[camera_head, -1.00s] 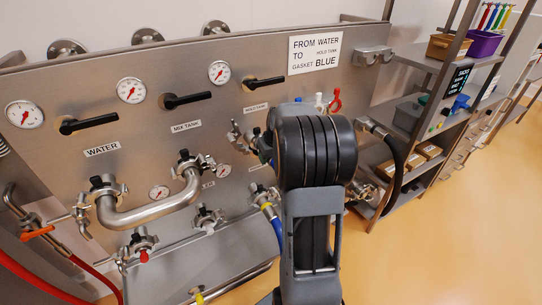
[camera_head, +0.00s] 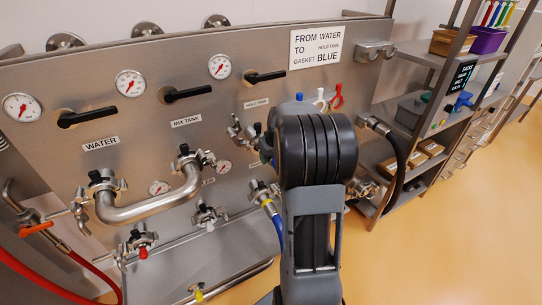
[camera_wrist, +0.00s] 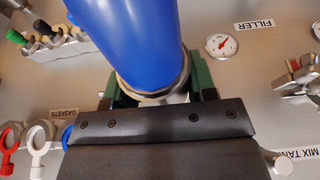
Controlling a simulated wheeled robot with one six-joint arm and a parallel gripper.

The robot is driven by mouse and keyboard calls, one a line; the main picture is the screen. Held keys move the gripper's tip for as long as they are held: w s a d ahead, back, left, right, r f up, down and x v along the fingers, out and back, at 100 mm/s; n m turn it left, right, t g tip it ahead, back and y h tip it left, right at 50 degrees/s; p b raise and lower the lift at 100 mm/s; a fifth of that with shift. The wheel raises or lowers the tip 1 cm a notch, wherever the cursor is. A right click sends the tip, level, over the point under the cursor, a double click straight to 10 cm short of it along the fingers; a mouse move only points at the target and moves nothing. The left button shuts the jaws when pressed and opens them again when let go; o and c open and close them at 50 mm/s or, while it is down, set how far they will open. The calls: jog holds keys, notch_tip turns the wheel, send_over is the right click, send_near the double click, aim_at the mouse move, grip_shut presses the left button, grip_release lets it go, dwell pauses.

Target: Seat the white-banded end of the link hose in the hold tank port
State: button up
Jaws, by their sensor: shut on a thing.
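In the wrist view a thick blue hose (camera_wrist: 130,40) lies between the green fingertips of my gripper (camera_wrist: 160,90), which is shut on it near a steel collar. A small white patch shows beside the collar; the hose's tip is hidden by the gripper body. In the head view my arm hides the gripper. A steel clamped fitting (camera_head: 243,134) sits below the HOLD TANK label (camera_head: 256,103), partly behind my arm. I cannot tell whether the hold hose end touches a port.
A steel U-shaped pipe (camera_head: 150,205) juts out from the panel at left. A black hose (camera_head: 400,150) loops at right beside a steel shelf rack. Coloured gasket rings (camera_wrist: 40,135) hang near the GASKETS label in the wrist view. Floor at right is clear.

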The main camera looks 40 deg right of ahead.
jog(key=shift+f+b, duration=0.35)
jog(key=shift+b, duration=0.1)
dwell(0.6)
jog(key=o, duration=1.3)
jog(key=shift+w+f, duration=0.1)
jog(key=shift+c, duration=0.2)
jog(key=shift+f, duration=0.2)
jog(key=b+v, duration=0.1)
jog(key=v, duration=1.3)
